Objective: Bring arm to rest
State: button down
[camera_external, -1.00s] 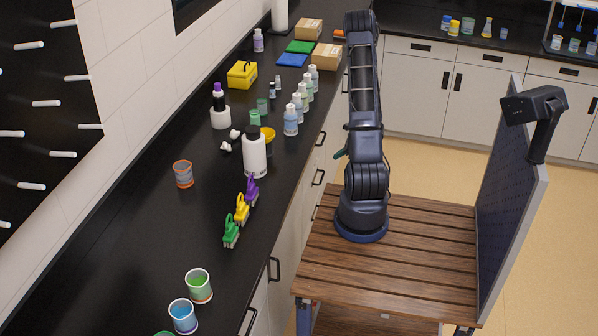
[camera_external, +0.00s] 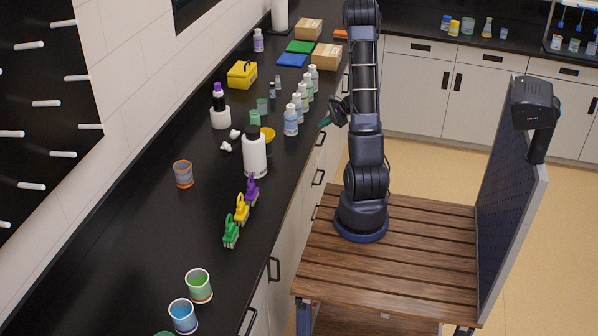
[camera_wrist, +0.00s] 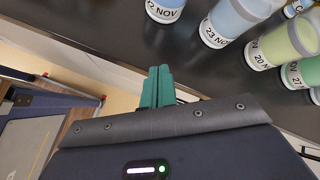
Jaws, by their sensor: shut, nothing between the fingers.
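My arm (camera_external: 365,140) stands on the wooden-topped cart, stretched up and away from the camera. My gripper (camera_external: 325,122) shows to the left of the arm, near the counter's front edge and to the right of the row of sample bottles. In the wrist view its teal fingers (camera_wrist: 157,87) are together with nothing between them.
Dated sample bottles (camera_external: 291,120) stand in a row on the black counter (camera_external: 130,235); several also show close by in the wrist view (camera_wrist: 228,22). A white bottle (camera_external: 254,152) and coloured clips (camera_external: 241,210) stand nearer. A panel (camera_external: 510,200) stands upright at the cart's right.

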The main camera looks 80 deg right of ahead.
jog(key=w+a+r+n+g+y, duration=0.1)
jog(key=w+a+r+n, duration=0.4)
jog(key=a, duration=0.4)
jog(key=w+a+r+n+g+y, duration=0.1)
jog(key=w+a+r+n+g, duration=0.1)
jog(key=a+r+n, duration=0.35)
jog(key=w+a+r+n+g+y, duration=0.1)
jog(key=w+a+r+n, duration=0.4)
jog(key=a, duration=0.6)
jog(key=s+a+r+n+h, duration=0.2)
jog(key=s+a+r+n, duration=0.4)
jog(key=a, duration=0.4)
jog(key=s+a+r+n+h, duration=0.2)
jog(key=s+a+r+n, duration=0.4)
jog(key=a, duration=0.4)
jog(key=shift+n+g, duration=0.3)
jog(key=shift+n, duration=0.15)
jog(key=shift+s, duration=0.1)
